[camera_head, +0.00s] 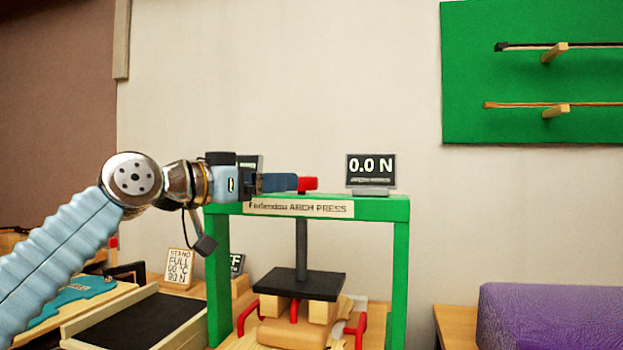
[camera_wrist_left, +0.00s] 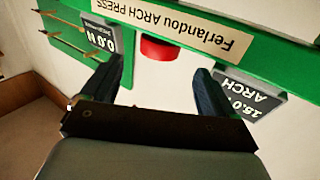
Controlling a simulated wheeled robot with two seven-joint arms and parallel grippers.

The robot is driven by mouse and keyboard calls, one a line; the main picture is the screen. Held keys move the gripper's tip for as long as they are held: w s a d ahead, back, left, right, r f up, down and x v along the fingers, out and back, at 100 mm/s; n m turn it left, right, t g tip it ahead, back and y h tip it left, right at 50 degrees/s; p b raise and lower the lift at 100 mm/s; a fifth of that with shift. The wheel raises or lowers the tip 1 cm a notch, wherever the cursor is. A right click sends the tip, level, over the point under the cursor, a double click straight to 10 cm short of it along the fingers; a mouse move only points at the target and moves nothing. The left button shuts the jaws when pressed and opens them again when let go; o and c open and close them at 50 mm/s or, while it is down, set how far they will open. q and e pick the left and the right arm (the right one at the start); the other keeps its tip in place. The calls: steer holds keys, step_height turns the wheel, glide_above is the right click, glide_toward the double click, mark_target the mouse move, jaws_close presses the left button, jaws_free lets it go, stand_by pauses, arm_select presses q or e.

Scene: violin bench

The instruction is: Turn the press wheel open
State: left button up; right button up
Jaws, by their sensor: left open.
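The green arch press (camera_head: 400,245) stands on the bench, with its label on the top beam. The red press wheel (camera_head: 307,184) sits on top of that beam; only part of it shows past my gripper. My left gripper (camera_head: 290,183) comes in level from the left at the wheel. In the left wrist view, its fingers (camera_wrist_left: 158,72) are spread, with the red wheel (camera_wrist_left: 162,50) lined up in the gap at the tips. I see no clear contact. Below the beam, a screw shaft (camera_head: 301,248) runs to a black plate (camera_head: 300,284) resting on wooden blocks. My right gripper is out of view.
A display (camera_head: 371,170) reading 0.0 N stands on the beam, right of the wheel. A second display (camera_wrist_left: 250,95), reading 15.0, is close to one finger. A black-bottomed tray (camera_head: 140,318) lies left, a purple case (camera_head: 555,318) right. A green rack (camera_head: 530,75) hangs behind.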

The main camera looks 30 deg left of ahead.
mark_target(310, 179)
arm_select(q)
steer(key=p+x, duration=0.1)
steer(key=x, duration=0.3)
steer(key=p+x, duration=0.2)
steer(key=x, duration=0.3)
steer(key=shift+d+r+p, duration=0.1)
steer(key=shift+r+p, duration=0.1)
steer(key=shift+p, duration=0.1)
steer(key=shift+w+d+f+p, duration=0.1)
steer(key=shift+w+p, duration=0.05)
steer(key=shift+w, duration=0.2)
steer(key=shift+w+d+f+p, duration=0.1)
steer(key=shift+w+f+p, duration=0.05)
steer(key=shift+w, duration=0.25)
